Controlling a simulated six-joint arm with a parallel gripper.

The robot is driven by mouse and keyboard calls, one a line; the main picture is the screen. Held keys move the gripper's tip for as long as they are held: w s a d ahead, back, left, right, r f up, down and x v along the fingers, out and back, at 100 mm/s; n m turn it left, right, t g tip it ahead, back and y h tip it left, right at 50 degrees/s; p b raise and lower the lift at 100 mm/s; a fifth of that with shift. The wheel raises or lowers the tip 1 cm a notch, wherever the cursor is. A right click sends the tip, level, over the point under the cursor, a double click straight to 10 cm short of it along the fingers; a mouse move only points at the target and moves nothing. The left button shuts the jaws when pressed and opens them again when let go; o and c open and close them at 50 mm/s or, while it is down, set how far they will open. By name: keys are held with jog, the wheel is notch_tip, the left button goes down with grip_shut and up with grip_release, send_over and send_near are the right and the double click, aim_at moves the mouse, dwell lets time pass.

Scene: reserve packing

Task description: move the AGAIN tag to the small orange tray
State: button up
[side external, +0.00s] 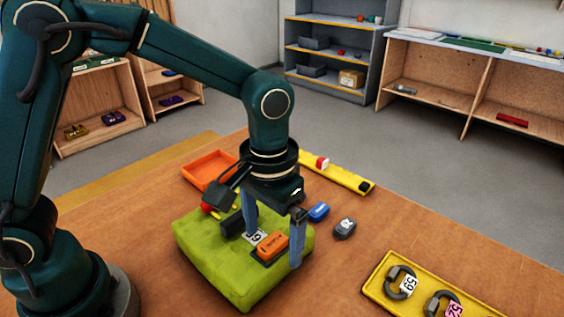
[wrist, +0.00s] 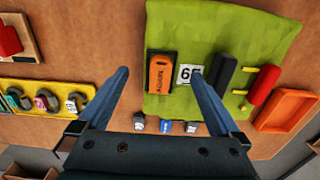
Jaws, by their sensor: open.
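An orange tag (side external: 272,245) with dark lettering too small to read surely lies on a dark piece on the green cushion (side external: 215,262). It also shows in the wrist view (wrist: 160,75), where it looks like the AGAIN tag. The small orange tray (side external: 208,168) stands behind the cushion; in the wrist view it is at the right (wrist: 287,110), with no contents seen. My gripper (side external: 274,252) is open, fingers pointing down over the cushion. In the wrist view its fingers (wrist: 159,73) appear on either side of the orange tag; contact cannot be told.
Beside the tag lie a white numbered card (wrist: 188,74), a dark block (wrist: 226,72) and a red cylinder (wrist: 264,84). A blue tag (side external: 318,211) and a grey one (side external: 345,229) lie off the cushion. A yellow tray (side external: 372,288) holds dark rings at right.

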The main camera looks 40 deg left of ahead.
aim_at(272, 243)
jog(key=shift+f, duration=0.1)
jog(key=shift+r, duration=0.3)
dwell(0.4)
jog(key=shift+c, duration=0.3)
grip_shut()
dwell(0.4)
jog(key=shift+r, duration=3.5)
